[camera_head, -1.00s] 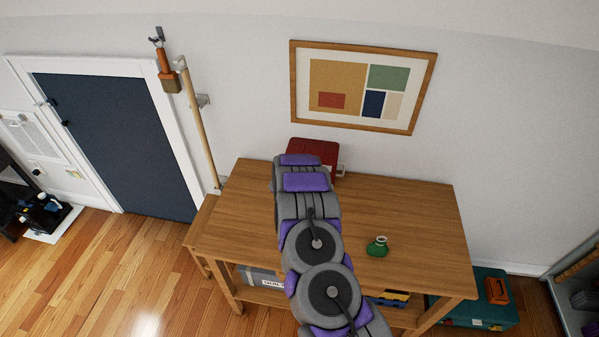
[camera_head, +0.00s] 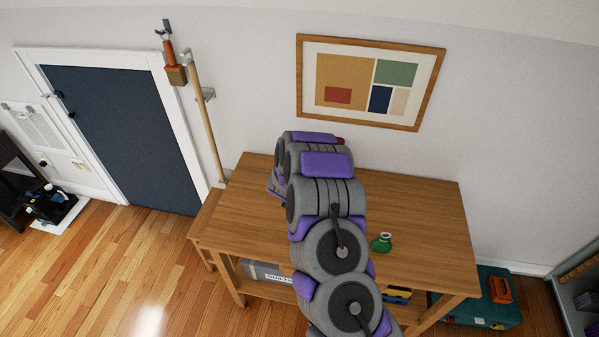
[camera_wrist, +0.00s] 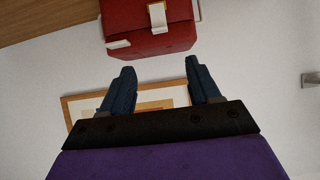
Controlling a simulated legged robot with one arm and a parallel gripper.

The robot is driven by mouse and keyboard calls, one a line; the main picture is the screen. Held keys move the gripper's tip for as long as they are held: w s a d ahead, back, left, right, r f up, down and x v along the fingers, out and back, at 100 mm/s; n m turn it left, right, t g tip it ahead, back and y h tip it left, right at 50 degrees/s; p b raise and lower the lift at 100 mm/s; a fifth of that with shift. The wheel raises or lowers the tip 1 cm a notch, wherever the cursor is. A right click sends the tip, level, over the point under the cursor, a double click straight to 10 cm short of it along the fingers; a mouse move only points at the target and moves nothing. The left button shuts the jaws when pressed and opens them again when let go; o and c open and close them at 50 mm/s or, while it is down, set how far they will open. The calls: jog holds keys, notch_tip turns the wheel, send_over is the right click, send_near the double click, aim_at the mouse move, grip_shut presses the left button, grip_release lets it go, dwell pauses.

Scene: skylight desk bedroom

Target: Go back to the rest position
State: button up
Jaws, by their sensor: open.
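My gripper (camera_wrist: 158,80) is open in the wrist view, with its two dark fingers apart and nothing between them. A red box (camera_wrist: 150,24) with a pale latch or tag shows beyond the fingertips, at the top of the wrist view, apart from them. In the head view my arm reaches over the wooden table (camera_head: 420,205) and hides the gripper itself. Only a small red corner of the box (camera_head: 340,140) shows behind my arm there. A green round flask-like object (camera_head: 382,243) stands on the table to the right of my arm.
A framed picture (camera_head: 369,82) hangs on the wall behind the table. A wooden pole (camera_head: 205,115) stands near the blue door (camera_head: 122,135). A grey box (camera_head: 267,274) is on the lower shelf. A teal case (camera_head: 478,297) is at the right.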

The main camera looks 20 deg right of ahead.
dwell(0.3)
jog(key=s+a+r+n+g+y+b, duration=0.1)
jog(key=s+a+r+y+b, duration=0.1)
jog(key=s+a+r+y, duration=0.3)
jog(key=a+r+n+b, duration=0.1)
jog(key=a+r+n, duration=0.1)
jog(key=a, duration=0.5)
jog(key=s+a+r+n+g+y+b, duration=0.1)
jog(key=s+a+r+y+b, duration=0.2)
jog(key=a, duration=0.4)
jog(key=s+a+r+n+g+y+b, duration=0.1)
jog(key=s+a+r+n+g, duration=0.2)
jog(key=s, duration=1)
jog(key=s+d+g+h+b, duration=0.1)
jog(key=s+d+g+b, duration=0.1)
jog(key=s, duration=1.3)
jog(key=s+d+r+g+h+b, duration=0.1)
jog(key=s+d+g+b, duration=0.2)
jog(key=s, duration=1.3)
jog(key=shift+s+d+r+g+h, duration=0.2)
jog(key=shift+s+d+g+h, duration=0.1)
jog(key=shift+d+g+h, duration=0.15)
